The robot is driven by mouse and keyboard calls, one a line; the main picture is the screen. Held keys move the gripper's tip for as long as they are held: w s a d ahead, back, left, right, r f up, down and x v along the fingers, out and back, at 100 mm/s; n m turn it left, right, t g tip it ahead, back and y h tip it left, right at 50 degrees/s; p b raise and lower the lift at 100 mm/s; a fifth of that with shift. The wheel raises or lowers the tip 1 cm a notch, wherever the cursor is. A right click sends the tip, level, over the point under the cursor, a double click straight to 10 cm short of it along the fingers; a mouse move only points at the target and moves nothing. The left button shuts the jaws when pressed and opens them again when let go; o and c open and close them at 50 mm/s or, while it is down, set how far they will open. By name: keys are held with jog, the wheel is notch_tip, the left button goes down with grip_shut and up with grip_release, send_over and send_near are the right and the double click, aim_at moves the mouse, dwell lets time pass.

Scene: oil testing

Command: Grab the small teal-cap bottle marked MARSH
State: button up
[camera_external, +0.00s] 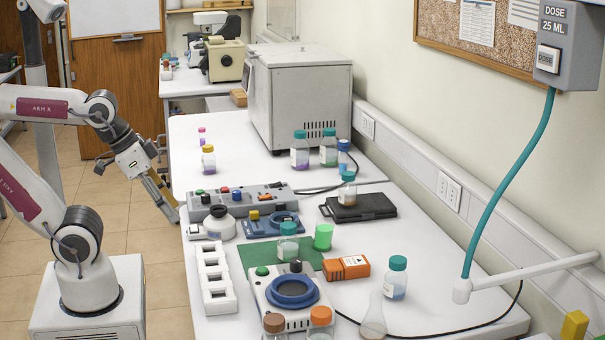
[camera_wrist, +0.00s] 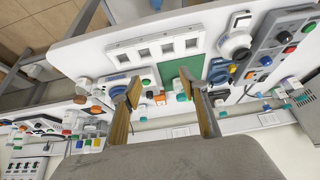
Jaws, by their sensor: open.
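Several teal-cap bottles stand on the white bench, and I cannot read MARSH on any label. One small teal-cap bottle with brown contents (camera_external: 348,190) stands on a black case. Another small teal-cap bottle (camera_external: 288,243) stands on the green mat, and one with bluish contents (camera_external: 395,279) stands farther right. Two larger teal-cap bottles (camera_external: 300,151) (camera_external: 328,148) stand before the grey oven. My gripper (camera_external: 164,194) is open and empty beside the bench's left edge, apart from all bottles. Its two yellowish fingers show spread in the wrist view (camera_wrist: 162,95).
A white rack (camera_external: 214,280), a grey control box (camera_external: 240,200) and a white jar (camera_external: 219,224) line the near-left bench. A blue-ringed device (camera_external: 292,291), green cup (camera_external: 323,237) and orange box (camera_external: 346,268) crowd the middle. A teal hose (camera_external: 508,190) hangs at right.

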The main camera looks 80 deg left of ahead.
dwell(0.4)
jog(key=shift+o, duration=1)
jog(key=shift+d, duration=0.1)
jog(key=w+d+n+h, duration=0.9)
jog(key=w+d+n, duration=0.4)
jog(key=w+d, duration=0.6)
jog(key=w+a+f+n+t, duration=0.1)
jog(key=w+a+f+n, duration=0.1)
jog(key=w+n, duration=0.3)
jog(key=w+a+f+n+t, duration=0.2)
jog(key=w+f+n, duration=0.3)
jog(key=w, duration=0.6)
jog(key=w+a+f+n+t, duration=0.2)
jog(key=w+n, duration=0.3)
jog(key=w, duration=0.3)
jog(key=shift+f, duration=0.8)
